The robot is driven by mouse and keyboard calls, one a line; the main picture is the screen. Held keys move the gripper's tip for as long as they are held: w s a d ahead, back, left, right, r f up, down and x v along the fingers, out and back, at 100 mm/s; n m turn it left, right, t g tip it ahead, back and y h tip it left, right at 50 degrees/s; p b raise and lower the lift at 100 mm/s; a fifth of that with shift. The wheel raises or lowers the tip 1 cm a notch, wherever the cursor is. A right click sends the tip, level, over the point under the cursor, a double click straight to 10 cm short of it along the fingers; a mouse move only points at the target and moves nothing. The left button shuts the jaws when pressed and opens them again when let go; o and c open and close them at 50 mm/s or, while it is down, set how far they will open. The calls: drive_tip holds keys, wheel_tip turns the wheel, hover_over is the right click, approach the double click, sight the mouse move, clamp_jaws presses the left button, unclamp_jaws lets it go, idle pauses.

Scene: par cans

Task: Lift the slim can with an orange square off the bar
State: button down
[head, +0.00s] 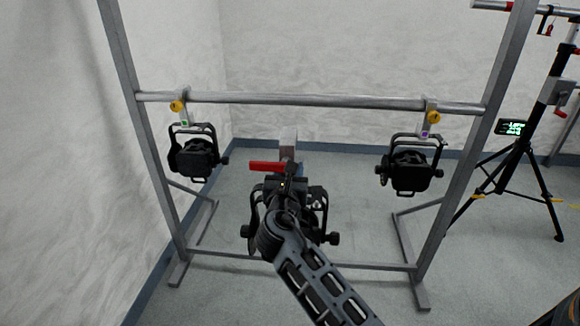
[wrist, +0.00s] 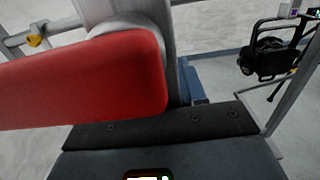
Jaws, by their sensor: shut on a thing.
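A black can (head: 318,205) hangs at my gripper in the middle of the head view, mostly hidden behind my arm. Its grey clamp (head: 288,138) stands up above my gripper, with a red bar (head: 267,167) sticking out to the left. The clamp's top shows below the silver bar (head: 330,101), with a gap between them in the picture. My gripper (head: 289,182) is shut on this can's upper part. In the wrist view the red bar (wrist: 90,80) and the grey clamp (wrist: 185,75) fill the near view. No orange square is visible; that face is hidden.
A can with a green square (head: 197,157) hangs on the bar's left, and one with a purple square (head: 411,170) on its right. Frame posts (head: 150,150) stand at both sides. A tripod (head: 520,150) stands at far right. The bar's middle is clear.

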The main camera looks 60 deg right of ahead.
drive_tip(key=shift+r+p+v, duration=0.2)
drive_tip(key=shift+p+v, duration=0.2)
drive_tip(key=shift+v, duration=1.55)
drive_tip(key=shift+w, duration=0.1)
